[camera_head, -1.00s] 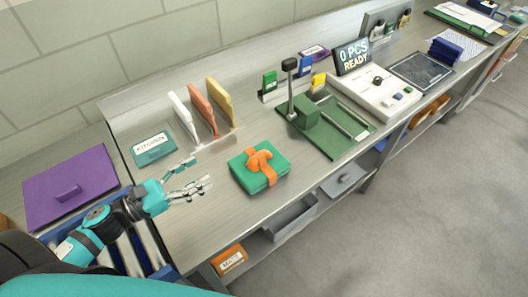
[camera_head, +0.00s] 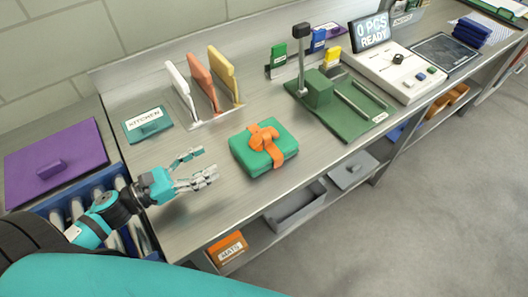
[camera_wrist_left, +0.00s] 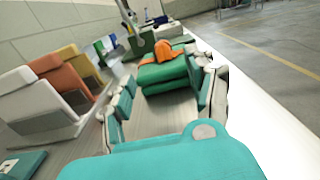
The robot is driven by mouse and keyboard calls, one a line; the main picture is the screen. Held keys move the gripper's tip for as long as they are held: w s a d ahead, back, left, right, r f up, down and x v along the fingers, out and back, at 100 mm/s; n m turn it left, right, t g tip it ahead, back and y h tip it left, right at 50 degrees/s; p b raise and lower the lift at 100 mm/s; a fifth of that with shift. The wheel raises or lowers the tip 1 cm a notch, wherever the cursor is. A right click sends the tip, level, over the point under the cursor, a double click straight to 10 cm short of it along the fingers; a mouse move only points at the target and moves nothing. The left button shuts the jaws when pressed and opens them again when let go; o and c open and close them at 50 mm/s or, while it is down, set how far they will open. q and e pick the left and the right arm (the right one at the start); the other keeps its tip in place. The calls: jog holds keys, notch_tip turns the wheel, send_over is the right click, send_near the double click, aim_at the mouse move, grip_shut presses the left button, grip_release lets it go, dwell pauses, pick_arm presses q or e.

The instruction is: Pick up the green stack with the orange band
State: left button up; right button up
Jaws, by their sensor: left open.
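The green stack (camera_head: 280,157) lies on the grey bench, folded in layers, with an orange band (camera_head: 262,143) tied around it and knotted on top. My left gripper (camera_head: 204,166) is to the left of the stack, open and empty, its fingers pointing towards it and apart from it. In the left wrist view the green stack (camera_wrist_left: 165,75) shows ahead, between the open fingers of my left gripper (camera_wrist_left: 165,93), with the orange band (camera_wrist_left: 170,52) on top. My right gripper is not in view.
A KITCHEN sign (camera_head: 147,124) lies behind my left gripper. White, orange and yellow upright dividers (camera_head: 212,80) stand at the back. A green device (camera_head: 345,115) is right of the stack. A purple lid (camera_head: 55,160) is at left. Bare bench lies between gripper and stack.

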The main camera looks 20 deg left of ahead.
pick_arm(q)
jog(key=shift+w+d+f, duration=0.2)
jog(key=shift+f, duration=0.05)
jog(key=p, duration=0.4)
send_near(264, 131)
jog(key=x, duration=0.4)
jog(key=shift+f, duration=0.25)
jog(key=shift+w+d, duration=0.15)
jog(key=shift+w, duration=0.1)
jog(key=p+x, duration=0.2)
jog(key=x, duration=0.1)
jog(key=p+x, duration=0.1)
jog(key=shift+w+d+r, duration=0.25)
jog(key=shift+d+r, duration=0.05)
jog(key=shift+w+d+f, duration=0.2)
jog(key=shift+w, duration=0.1)
jog(key=shift+c, duration=0.3)
